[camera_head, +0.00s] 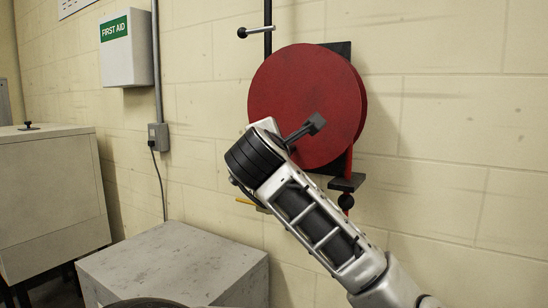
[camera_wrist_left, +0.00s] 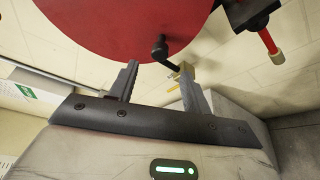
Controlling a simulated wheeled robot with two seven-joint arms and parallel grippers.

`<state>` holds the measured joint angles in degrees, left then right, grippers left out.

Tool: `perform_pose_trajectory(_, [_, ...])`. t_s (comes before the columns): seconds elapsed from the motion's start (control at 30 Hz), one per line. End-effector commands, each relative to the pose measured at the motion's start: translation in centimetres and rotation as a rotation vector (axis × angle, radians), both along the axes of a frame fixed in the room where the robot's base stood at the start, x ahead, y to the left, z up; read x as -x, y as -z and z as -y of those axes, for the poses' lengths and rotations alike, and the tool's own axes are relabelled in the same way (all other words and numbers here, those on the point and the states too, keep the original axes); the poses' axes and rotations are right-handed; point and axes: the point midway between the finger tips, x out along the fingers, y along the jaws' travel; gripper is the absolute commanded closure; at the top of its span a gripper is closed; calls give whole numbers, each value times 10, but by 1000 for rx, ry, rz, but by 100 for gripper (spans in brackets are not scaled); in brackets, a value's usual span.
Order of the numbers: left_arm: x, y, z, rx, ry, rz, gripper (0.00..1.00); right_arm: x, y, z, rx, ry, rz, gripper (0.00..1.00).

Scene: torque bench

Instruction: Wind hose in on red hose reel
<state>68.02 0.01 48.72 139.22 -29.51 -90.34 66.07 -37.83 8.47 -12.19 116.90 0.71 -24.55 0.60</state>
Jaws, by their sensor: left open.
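The red hose reel (camera_head: 290,85) is a large disc on the wall in the head view. In the left wrist view the red disc (camera_wrist_left: 110,20) fills the top. The crank's dark handle (camera_wrist_left: 159,47) shows beyond and between the fingertips of my left gripper (camera_wrist_left: 160,67), which is open. I cannot tell whether the handle is within its reach. A brass-coloured piece (camera_wrist_left: 184,72) is near the right finger.
A grey box-like cabinet (camera_head: 175,262) stands below the reel, with a pale cabinet (camera_head: 48,190) at the left. A first aid box (camera_head: 126,50) and a conduit (camera_head: 158,80) are on the wall. A black-knobbed fitting (camera_head: 346,190) hangs under the reel. The wall to the right is clear.

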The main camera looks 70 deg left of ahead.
Motion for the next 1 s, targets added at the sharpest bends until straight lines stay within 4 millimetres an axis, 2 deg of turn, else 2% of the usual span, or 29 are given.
perform_pose_trajectory(0.07, [11, -1, 16, -1, 1, 9, 51, 1, 6, 0, 1, -2, -3, 100])
perform_pose_trajectory(0.1, [15, 3, 22, -4, 1, 9, 51, 2, 18, -2, -6, -4, -3, 100])
perform_pose_trajectory(0.2, [26, 0, 36, -3, -1, 9, 51, 1, 22, -5, -21, -6, 4, 100])
perform_pose_trajectory(0.4, [35, -7, 51, 0, 0, 2, 51, -2, 23, -9, -61, 5, 20, 100])
perform_pose_trajectory(1.0, [37, -10, 54, 2, -1, 0, 51, -3, 20, -10, -70, 8, 25, 100])
